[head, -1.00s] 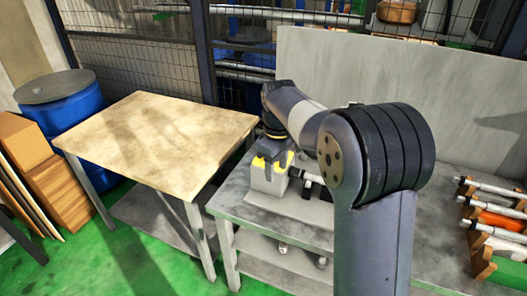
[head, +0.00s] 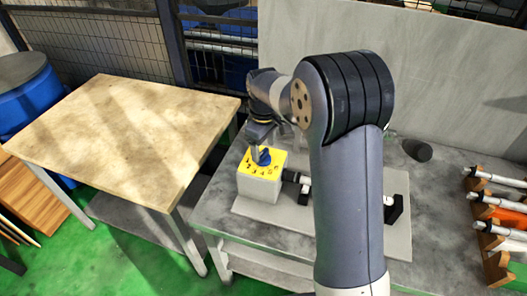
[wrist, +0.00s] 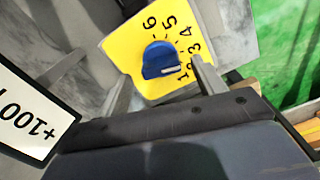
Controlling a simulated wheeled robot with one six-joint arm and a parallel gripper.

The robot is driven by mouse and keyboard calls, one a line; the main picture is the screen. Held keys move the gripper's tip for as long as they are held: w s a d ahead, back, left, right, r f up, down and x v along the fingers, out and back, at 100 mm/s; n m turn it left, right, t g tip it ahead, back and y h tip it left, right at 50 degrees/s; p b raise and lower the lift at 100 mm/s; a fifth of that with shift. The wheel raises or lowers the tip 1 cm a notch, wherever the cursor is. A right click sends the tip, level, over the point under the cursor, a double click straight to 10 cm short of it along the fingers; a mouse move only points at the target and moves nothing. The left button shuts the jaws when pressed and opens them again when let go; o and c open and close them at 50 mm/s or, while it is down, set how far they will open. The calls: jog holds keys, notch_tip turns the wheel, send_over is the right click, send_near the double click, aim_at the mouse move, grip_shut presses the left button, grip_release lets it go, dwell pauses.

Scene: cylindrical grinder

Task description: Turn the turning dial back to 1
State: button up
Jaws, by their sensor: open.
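The turning dial is a blue knob (head: 263,157) on the yellow numbered top plate (head: 250,169) of a grey box (head: 259,188) on the metal table. The wrist view shows the knob (wrist: 160,58) with a white pointer mark aimed right, toward the low numbers near 2 and 1. I cannot tell the exact number, as my right finger partly covers that side. My gripper (wrist: 161,72) is open, with its fingers apart on either side of the knob and no clear contact. In the head view my gripper (head: 257,140) is just behind and above the knob.
A dark cylinder with a white and black shaft (head: 303,188) lies right of the box on a grey base plate (head: 282,222). A wooden-topped table (head: 125,135) stands at left. A rack of parts (head: 492,225) is at right. A white "+100" sign (wrist: 30,112) shows in the wrist view.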

aim_at(263, 152)
jog(key=shift+f, duration=1.6)
jog(key=c, duration=0.9)
